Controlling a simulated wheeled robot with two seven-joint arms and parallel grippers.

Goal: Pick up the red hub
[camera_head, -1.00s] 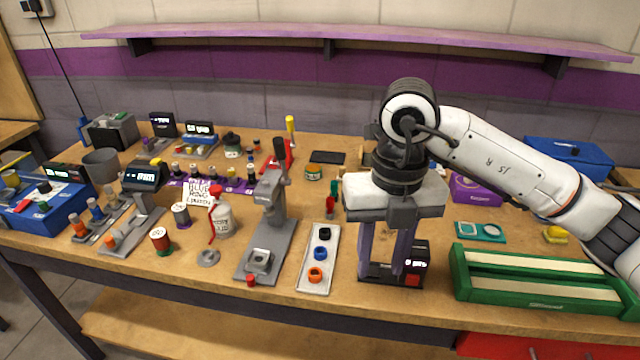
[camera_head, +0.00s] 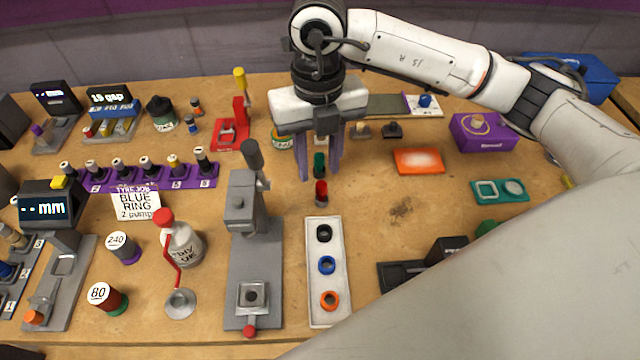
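A small red cylinder, which I take as the red hub (camera_head: 321,193), stands upright on the wooden table just above the white tray of rings. A small green cylinder (camera_head: 319,163) stands directly behind it. My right gripper (camera_head: 320,176) points down with its two purple fingers apart and nothing held between them. In the picture the fingers flank the green cylinder, and the red hub shows just below the fingertips. The height of the fingertips above the table is hard to tell. My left gripper is not in view.
A white tray (camera_head: 342,304) with black, blue and orange rings lies in front. A grey press (camera_head: 241,275) stands to the left. An orange plate (camera_head: 418,160), a teal tray (camera_head: 500,190) and a purple box (camera_head: 484,132) are to the right. My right arm covers the lower right.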

